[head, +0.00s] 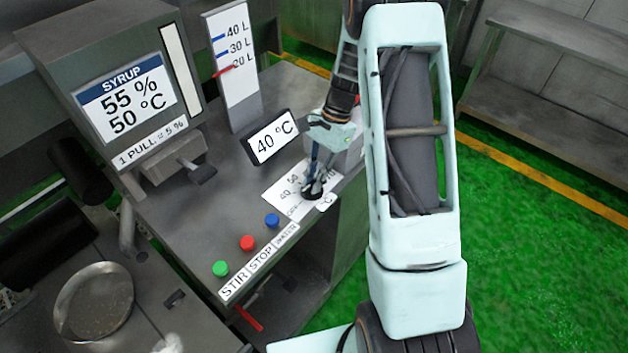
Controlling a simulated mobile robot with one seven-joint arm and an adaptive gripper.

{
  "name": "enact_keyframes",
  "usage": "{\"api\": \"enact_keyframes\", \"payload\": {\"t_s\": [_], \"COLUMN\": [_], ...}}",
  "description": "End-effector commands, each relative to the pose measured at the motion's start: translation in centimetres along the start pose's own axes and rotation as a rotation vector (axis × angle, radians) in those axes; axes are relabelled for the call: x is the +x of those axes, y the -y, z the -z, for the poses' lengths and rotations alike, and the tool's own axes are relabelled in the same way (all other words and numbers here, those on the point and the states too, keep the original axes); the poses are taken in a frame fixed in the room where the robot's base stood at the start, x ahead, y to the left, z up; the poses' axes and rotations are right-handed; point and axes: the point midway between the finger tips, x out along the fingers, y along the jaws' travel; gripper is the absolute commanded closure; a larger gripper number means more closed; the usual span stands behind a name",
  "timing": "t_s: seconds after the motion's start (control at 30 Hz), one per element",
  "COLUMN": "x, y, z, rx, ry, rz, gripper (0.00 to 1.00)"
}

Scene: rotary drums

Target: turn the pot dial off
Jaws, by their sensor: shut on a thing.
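The pot dial (313,194) is a small dark knob on a white scale plate (283,198) at the right front of the grey console top. A small display (272,138) behind the plate reads 40 °C.
Green (221,268), red (247,243) and blue (272,220) buttons stand left of the dial. A syrup unit (125,95) with a lever and a level gauge (233,65) stand behind. A round pan (95,300) is at the lower left. Green floor (530,240) lies open at right.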

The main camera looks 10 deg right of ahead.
Motion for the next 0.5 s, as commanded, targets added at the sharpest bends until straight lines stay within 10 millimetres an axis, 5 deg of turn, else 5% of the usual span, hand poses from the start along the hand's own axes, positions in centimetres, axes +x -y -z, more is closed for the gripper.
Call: {"api": "enact_keyframes", "payload": {"t_s": [0.5], "x": [-0.09], "y": [0.13], "z": [-0.02], "rx": [-0.081], "ry": [-0.001], "rz": [-0.031], "gripper": [1.00]}}
